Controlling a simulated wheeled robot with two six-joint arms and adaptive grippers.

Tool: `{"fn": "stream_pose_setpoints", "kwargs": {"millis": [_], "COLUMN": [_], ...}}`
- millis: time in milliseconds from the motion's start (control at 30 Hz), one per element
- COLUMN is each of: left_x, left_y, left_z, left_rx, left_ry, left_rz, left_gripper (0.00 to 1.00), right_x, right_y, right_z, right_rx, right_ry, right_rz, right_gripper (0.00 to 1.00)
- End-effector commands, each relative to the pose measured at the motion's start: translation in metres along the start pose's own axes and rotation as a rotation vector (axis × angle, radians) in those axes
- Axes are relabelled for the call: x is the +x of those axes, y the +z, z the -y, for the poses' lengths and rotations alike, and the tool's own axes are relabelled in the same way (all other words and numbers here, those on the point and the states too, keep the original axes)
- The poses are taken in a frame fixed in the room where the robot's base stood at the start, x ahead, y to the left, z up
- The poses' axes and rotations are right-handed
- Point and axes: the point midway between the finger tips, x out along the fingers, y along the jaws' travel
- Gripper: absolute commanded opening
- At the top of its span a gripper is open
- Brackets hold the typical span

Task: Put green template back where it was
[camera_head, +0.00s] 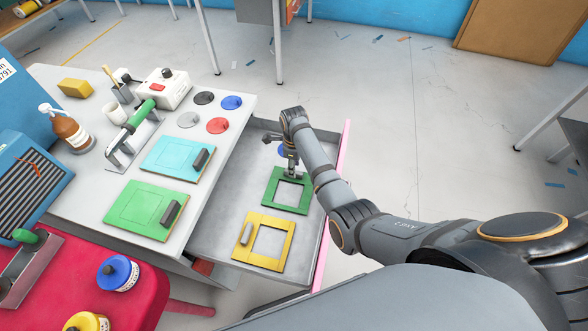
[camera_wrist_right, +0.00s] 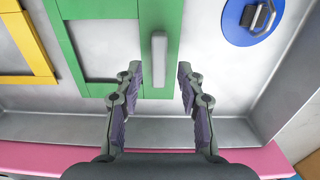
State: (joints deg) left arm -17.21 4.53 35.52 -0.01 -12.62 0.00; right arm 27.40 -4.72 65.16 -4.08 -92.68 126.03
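The green template (camera_head: 284,207) is a flat square frame lying in the open grey drawer (camera_head: 212,236). In the right wrist view the template (camera_wrist_right: 148,14) has a light grey bar handle (camera_wrist_right: 159,60) on one side. My right gripper (camera_head: 292,174) is over the template's far side. In the wrist view the gripper (camera_wrist_right: 158,78) is open, with one finger on each side of the handle's near end and visible gaps between. I cannot tell its exact height. My left gripper is not in view.
A yellow template (camera_head: 236,256) lies in the drawer beside the green one, and a blue disc (camera_wrist_right: 246,32) lies on the other side. The drawer has a pink front edge (camera_head: 328,235). The table holds a green board (camera_head: 125,205), a cyan board (camera_head: 165,158) and several discs.

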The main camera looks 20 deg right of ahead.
Motion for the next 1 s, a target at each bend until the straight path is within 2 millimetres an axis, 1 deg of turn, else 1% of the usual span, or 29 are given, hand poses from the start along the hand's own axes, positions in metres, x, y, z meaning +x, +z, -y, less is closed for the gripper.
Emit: {"fn": "stream_pose_setpoints", "kwargs": {"millis": [33, 200, 300, 400, 567, 1000], "left_x": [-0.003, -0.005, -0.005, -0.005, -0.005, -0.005], "left_y": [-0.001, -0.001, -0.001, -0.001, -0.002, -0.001], "left_z": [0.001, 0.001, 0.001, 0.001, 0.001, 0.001], "left_rx": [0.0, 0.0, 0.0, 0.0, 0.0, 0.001], "left_ry": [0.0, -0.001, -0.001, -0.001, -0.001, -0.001], "left_rz": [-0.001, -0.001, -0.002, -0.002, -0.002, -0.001], "left_gripper": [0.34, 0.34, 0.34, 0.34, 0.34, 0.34], "right_x": [-0.015, -0.056, -0.075, -0.088, -0.095, -0.095], "right_y": [0.001, 0.001, 0.001, 0.0, 0.0, 0.0], "right_z": [0.001, 0.001, 0.001, 0.001, 0.0, 0.0], "right_rx": [0.0, -0.001, 0.0, 0.0, 0.0, 0.0], "right_ry": [-0.004, -0.003, -0.002, -0.001, -0.001, 0.0], "right_rz": [0.003, 0.003, 0.002, 0.001, 0.0, 0.0], "right_gripper": [0.39, 0.39, 0.39, 0.39, 0.39, 0.39]}}
